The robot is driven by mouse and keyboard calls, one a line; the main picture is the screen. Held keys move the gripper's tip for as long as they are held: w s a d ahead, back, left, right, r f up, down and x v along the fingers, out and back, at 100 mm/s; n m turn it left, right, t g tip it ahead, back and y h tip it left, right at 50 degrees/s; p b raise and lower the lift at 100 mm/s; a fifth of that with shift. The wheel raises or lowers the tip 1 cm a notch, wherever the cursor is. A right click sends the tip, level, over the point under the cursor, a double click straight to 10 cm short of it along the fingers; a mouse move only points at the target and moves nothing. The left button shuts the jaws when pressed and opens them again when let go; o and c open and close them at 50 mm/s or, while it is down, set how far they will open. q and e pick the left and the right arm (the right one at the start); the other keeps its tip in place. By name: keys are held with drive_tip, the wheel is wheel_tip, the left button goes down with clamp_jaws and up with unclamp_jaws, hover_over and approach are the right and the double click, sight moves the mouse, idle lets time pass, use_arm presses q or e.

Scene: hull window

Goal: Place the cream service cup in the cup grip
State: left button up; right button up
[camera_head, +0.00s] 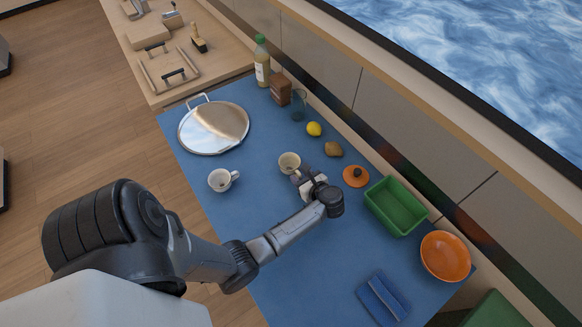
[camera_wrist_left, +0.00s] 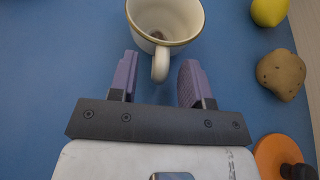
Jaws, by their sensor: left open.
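The cream service cup (camera_head: 289,161) stands upright on the blue table, just beyond my left gripper (camera_head: 302,176). In the left wrist view the cream cup (camera_wrist_left: 165,18) has a thin dark line at its rim, and its handle points toward me. My left gripper (camera_wrist_left: 157,76) is open, with its purple-grey fingers on either side of the handle's end and a gap on both sides. I cannot tell which object is the cup grip. My right gripper is not in view.
A white cup (camera_head: 220,180) stands left of the cream cup. A round metal tray (camera_head: 213,128) lies behind it. A lemon (camera_head: 314,129), a potato (camera_head: 333,149), an orange lid (camera_head: 356,176) and a green bin (camera_head: 396,206) are to the right. A wooden counter (camera_head: 215,62) is at the back.

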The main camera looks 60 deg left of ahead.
use_arm(q)
drive_tip(key=shift+c, duration=0.2)
clamp_jaws()
idle(0.3)
